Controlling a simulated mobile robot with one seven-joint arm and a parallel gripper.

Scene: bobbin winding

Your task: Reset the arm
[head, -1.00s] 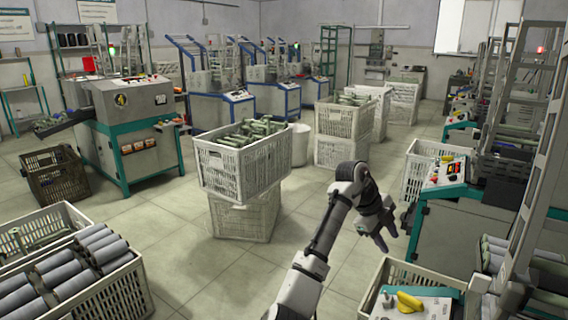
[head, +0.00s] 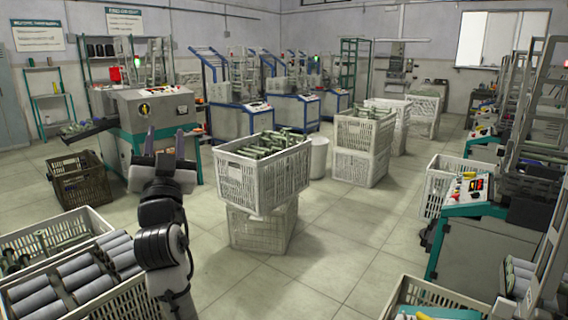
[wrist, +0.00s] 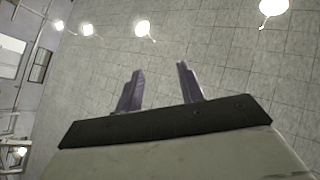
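My gripper (head: 166,143) points upward at the left of the head view, in front of the grey and teal machine. Its two fingers stand apart with nothing between them. The wrist view also shows the gripper (wrist: 160,88) with two spread, empty fingers against the tiled ceiling. My arm rises from the bottom of the head view, beside the lower left crate.
A white crate of green bobbins (head: 222,178) sits on another crate (head: 262,232) right of my arm. A crate of grey rolls (head: 120,290) is at lower left, a dark crate (head: 85,190) behind it. Open floor (head: 340,245) lies centre right.

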